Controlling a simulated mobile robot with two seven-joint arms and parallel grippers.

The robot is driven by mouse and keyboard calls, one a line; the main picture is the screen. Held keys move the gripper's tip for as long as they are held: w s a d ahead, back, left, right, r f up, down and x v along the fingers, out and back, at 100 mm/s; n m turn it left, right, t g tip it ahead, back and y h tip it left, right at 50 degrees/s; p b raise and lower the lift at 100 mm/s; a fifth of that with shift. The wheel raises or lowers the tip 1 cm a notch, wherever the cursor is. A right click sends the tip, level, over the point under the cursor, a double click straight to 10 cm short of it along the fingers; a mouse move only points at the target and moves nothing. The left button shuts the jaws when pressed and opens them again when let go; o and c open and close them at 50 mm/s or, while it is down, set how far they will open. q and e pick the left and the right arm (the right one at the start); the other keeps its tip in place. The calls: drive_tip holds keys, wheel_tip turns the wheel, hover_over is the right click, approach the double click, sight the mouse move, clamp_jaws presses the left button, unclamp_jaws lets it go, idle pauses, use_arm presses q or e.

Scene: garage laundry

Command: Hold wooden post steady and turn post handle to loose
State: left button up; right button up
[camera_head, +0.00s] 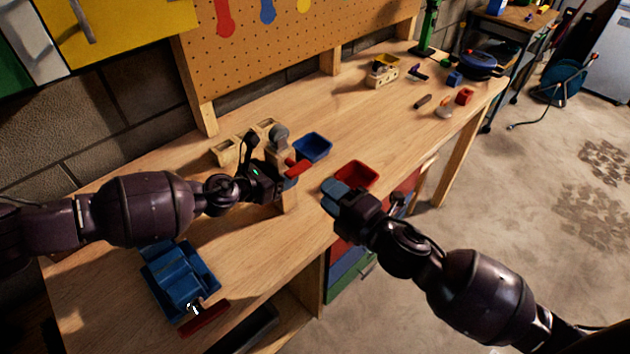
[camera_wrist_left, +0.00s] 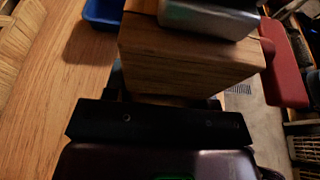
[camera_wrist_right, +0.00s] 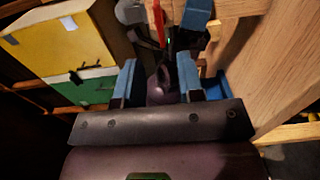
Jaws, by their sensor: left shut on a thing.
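The wooden post (camera_head: 288,200) stands upright on the workbench, with a grey metal part (camera_head: 279,132) at its top. A red handle (camera_head: 298,167) sticks out from its right side. My left gripper (camera_head: 283,182) is shut on the post, and the post's wooden block fills the left wrist view (camera_wrist_left: 185,65). My right gripper (camera_head: 333,193) is to the right of the post, apart from it. Its blue fingers are spread with nothing between them in the right wrist view (camera_wrist_right: 157,82). The handle shows beyond them (camera_wrist_right: 158,22).
A blue bin (camera_head: 313,147) stands behind the post, and a red bin (camera_head: 357,174) is by my right gripper. Small tools and blocks lie at the bench's far end. The bench centre is mostly clear.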

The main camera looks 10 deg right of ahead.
drive_tip(key=shift+v, duration=1.2)
use_arm(q)
drive_tip(key=o, duration=1.2)
drive_tip(key=shift+c, duration=0.2)
